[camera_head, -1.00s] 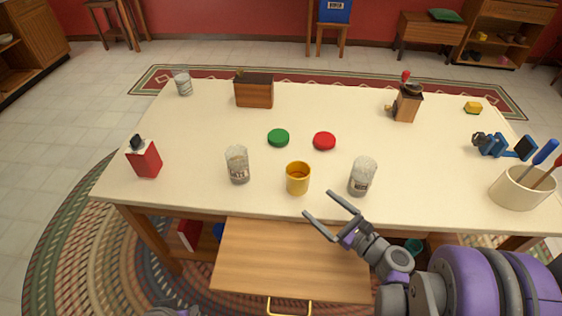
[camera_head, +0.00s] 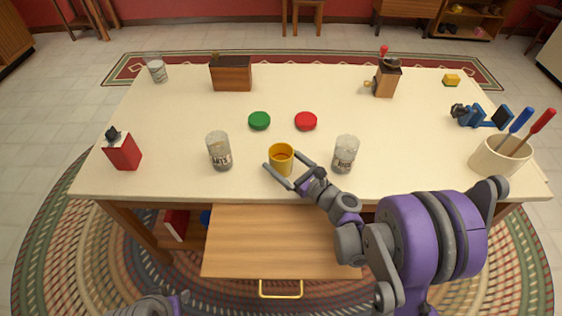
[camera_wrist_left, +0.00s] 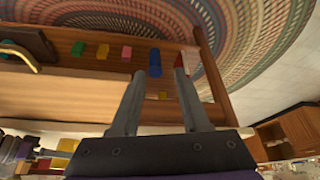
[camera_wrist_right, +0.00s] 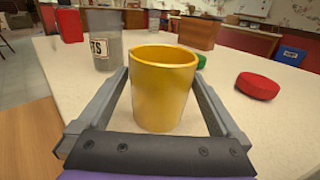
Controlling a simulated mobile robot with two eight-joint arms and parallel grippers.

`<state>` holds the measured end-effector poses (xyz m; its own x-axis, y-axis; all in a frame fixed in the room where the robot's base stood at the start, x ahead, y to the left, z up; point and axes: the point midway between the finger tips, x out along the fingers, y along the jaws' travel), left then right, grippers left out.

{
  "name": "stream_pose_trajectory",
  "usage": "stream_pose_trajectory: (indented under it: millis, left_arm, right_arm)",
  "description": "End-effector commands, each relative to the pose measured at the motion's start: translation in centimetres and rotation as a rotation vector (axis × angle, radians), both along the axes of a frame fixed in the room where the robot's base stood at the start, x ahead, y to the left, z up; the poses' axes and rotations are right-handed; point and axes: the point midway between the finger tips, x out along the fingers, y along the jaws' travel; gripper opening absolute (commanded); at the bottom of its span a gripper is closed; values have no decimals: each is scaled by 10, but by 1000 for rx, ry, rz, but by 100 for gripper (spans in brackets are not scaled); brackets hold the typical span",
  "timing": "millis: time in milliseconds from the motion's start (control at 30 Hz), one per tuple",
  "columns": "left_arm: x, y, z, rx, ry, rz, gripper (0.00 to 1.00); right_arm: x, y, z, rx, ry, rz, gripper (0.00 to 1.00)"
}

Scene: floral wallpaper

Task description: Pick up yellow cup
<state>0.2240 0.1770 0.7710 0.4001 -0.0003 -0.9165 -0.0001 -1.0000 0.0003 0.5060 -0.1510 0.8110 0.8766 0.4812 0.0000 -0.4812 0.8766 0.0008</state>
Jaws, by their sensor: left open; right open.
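The yellow cup (camera_head: 281,158) stands upright on the cream table near its front edge. My right gripper (camera_head: 286,167) is open, with one finger on each side of the cup. In the right wrist view the cup (camera_wrist_right: 162,88) fills the space between the open fingers (camera_wrist_right: 162,100); a gap shows at the right finger, and I cannot tell whether the left one touches. My left gripper (camera_wrist_left: 162,85) is open and empty, low by the table's underside, with shelf items beyond it. In the head view only a bit of the left arm shows at the bottom.
Glass jars stand left (camera_head: 219,151) and right (camera_head: 345,154) of the cup. A green lid (camera_head: 259,120) and a red lid (camera_head: 306,121) lie behind it. An open wooden drawer (camera_head: 268,241) juts out below the table edge. A utensil crock (camera_head: 498,158) stands at the right.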

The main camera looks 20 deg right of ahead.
Motion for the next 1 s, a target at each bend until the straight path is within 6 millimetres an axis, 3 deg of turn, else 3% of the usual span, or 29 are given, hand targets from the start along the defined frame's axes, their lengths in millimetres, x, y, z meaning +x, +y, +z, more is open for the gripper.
stream_pose_trajectory:
  millis: [267,700,1000]
  left_arm:
    - [0,0,0,0,0,0,46]
    - [0,0,0,0,0,0,46]
    - [0,0,2,0,-1,0,46]
  right_arm:
    - [7,4,0,-1,0,-1,100]
    - [6,4,0,-1,0,-1,23]
    - [6,3,5,-1,0,-1,19]
